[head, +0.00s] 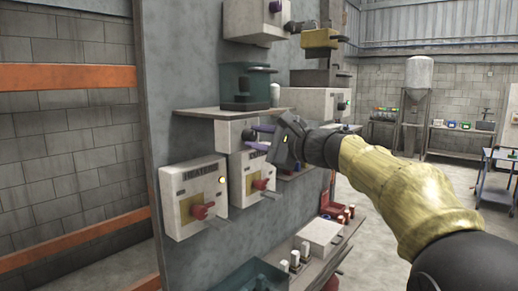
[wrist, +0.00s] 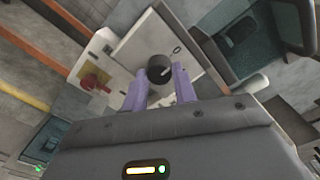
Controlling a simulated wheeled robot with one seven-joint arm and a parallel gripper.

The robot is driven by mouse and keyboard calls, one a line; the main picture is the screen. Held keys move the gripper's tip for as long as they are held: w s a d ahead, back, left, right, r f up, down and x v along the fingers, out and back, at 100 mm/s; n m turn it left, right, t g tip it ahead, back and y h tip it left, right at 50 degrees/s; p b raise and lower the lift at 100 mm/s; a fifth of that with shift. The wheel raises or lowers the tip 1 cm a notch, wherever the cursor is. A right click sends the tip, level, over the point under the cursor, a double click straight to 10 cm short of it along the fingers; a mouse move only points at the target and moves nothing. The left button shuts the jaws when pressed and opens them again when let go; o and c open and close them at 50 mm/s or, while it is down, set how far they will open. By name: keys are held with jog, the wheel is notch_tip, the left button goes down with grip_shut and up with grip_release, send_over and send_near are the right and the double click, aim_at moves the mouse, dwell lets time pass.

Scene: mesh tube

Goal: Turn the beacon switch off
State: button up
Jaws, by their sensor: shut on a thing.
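A pale switch box (head: 227,133) with a black rotary knob (head: 249,135) is mounted on the grey panel, under a shelf. I cannot read a beacon label on it. In the wrist view the knob (wrist: 160,68) has a pale pointer line, and a "0" mark shows on the box face to its upper right. My gripper (head: 257,138) reaches in from the right. In the wrist view its purple fingers (wrist: 160,82) stand on either side of the knob and are shut on it.
Two boxes with red handles, a left one (head: 192,197) and a right one (head: 250,178), sit just below. A shelf (head: 203,112) bearing a teal container (head: 240,83) is close above my gripper. A lower shelf holds several small items.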

dwell(0.3)
jog(key=o, duration=1)
jog(key=shift+c, duration=0.2)
jog(key=b+v, duration=0.4)
jog(key=v, duration=1.3)
jog(key=shift+s+d, duration=0.2)
